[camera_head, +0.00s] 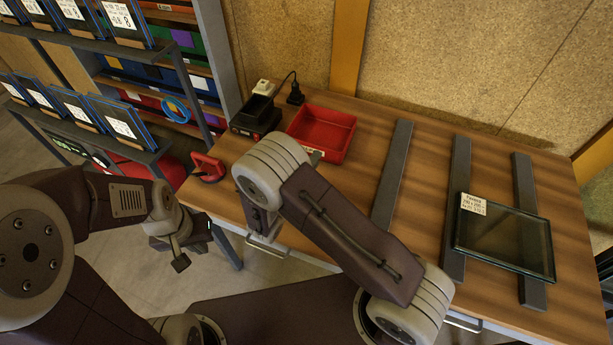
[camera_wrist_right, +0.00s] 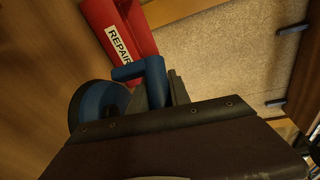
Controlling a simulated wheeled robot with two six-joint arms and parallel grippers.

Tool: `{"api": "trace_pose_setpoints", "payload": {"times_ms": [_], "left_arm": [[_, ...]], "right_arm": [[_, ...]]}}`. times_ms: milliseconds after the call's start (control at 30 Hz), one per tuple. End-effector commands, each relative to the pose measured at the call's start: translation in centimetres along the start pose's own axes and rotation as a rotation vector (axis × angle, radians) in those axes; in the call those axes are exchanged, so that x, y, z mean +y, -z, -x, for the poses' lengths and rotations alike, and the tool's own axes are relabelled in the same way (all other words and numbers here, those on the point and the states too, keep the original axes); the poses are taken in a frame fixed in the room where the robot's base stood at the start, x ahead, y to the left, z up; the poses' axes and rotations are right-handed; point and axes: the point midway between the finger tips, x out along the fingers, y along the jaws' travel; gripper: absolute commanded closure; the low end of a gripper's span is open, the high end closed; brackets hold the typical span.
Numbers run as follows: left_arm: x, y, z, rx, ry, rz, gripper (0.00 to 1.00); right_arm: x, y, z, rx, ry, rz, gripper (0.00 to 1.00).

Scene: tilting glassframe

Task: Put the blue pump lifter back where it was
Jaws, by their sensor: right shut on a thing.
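The blue pump lifter (camera_wrist_right: 153,78) shows in the right wrist view, with a blue handle and a round blue and dark cup at its left. My right gripper (camera_wrist_right: 178,88) is shut on it; its fingers are mostly hidden behind the wrist housing. In the head view my right wrist is over the table's left part and hides the lifter. My left gripper (camera_head: 180,247) hangs off the table's left side, apart from everything; its jaw opening is unclear.
A red bin (camera_head: 322,133), labelled REPAIR in the wrist view (camera_wrist_right: 118,38), stands by a black charger (camera_head: 255,117). A red lifter (camera_head: 208,167) is at the table's left edge. A glass pane (camera_head: 510,243) lies across dark rails (camera_head: 455,205). Shelves (camera_head: 150,75) stand left.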

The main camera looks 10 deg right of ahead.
Motion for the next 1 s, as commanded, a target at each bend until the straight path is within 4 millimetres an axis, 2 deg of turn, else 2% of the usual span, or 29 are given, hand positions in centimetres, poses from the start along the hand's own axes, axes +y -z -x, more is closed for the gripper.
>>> {"api": "trace_pose_setpoints", "payload": {"times_ms": [100, 267, 400, 500, 867, 900, 967, 1000], "left_arm": [[0.0, 0.0, -0.1, 0.000, 0.000, 0.000, 1.00], [0.0, 0.0, -0.2, 0.000, 0.000, 0.000, 1.00], [0.0, -0.1, -0.5, 0.000, 0.000, 0.000, 1.00], [0.0, -0.1, -0.6, 0.000, 0.000, 0.000, 1.00], [0.0, -0.1, -0.8, 0.000, 0.000, 0.000, 1.00], [0.0, -0.1, -0.8, 0.000, 0.000, 0.000, 1.00], [0.0, -0.1, -0.8, 0.000, 0.000, 0.000, 1.00], [0.0, -0.1, -0.8, 0.000, 0.000, 0.000, 1.00]], "right_arm": [[1.1, -1.1, 0.6, 0.000, 0.002, -0.001, 1.00], [1.5, -1.3, 0.7, 0.001, 0.002, 0.000, 1.00], [4.0, -0.9, 0.3, 0.002, 0.001, 0.003, 1.00], [5.1, -0.8, 0.1, 0.002, 0.002, 0.002, 1.00], [5.5, -0.8, 0.1, 0.001, 0.002, -0.001, 1.00], [5.6, -0.7, 0.0, 0.001, 0.001, 0.000, 0.74], [5.5, -0.8, 0.1, 0.001, 0.001, 0.000, 0.57], [5.5, -0.8, 0.1, 0.001, 0.001, 0.000, 0.55]]}}
